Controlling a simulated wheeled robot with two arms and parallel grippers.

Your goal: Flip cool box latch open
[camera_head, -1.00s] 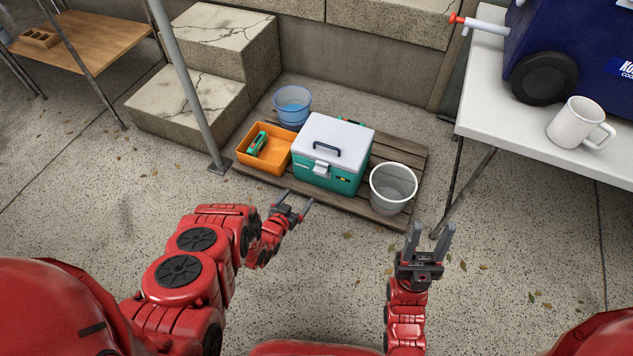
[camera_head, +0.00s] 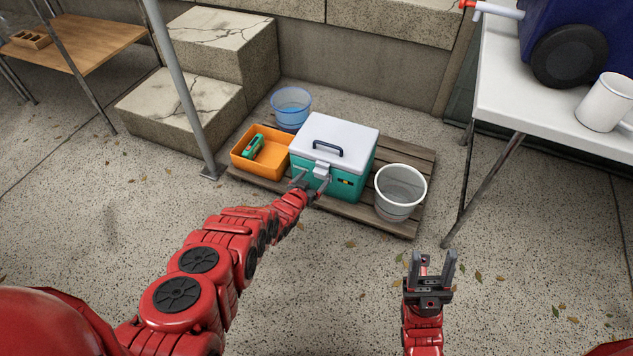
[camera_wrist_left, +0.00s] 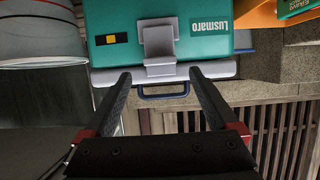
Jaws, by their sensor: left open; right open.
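The cool box (camera_head: 336,150) is teal with a white lid and a dark carry handle, and stands on a wooden pallet. Its grey latch (camera_head: 321,169) is at the middle of the front, running from the lid edge down the teal face. My left gripper (camera_head: 311,184) is open in front of the latch, with its fingers to either side of it. In the left wrist view, which shows the box upside down, the latch (camera_wrist_left: 159,45) lies beyond the open fingertips and in line with the gap between them. I cannot tell whether they touch the box. My right gripper (camera_head: 432,268) is open and empty, well away from the box.
An orange bin (camera_head: 240,162) with a green item stands left of the box, a blue bucket (camera_head: 291,108) behind it, and a white bucket (camera_head: 401,191) to its right. A metal pole (camera_head: 180,85) rises at left. A white table (camera_head: 500,95) stands at right.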

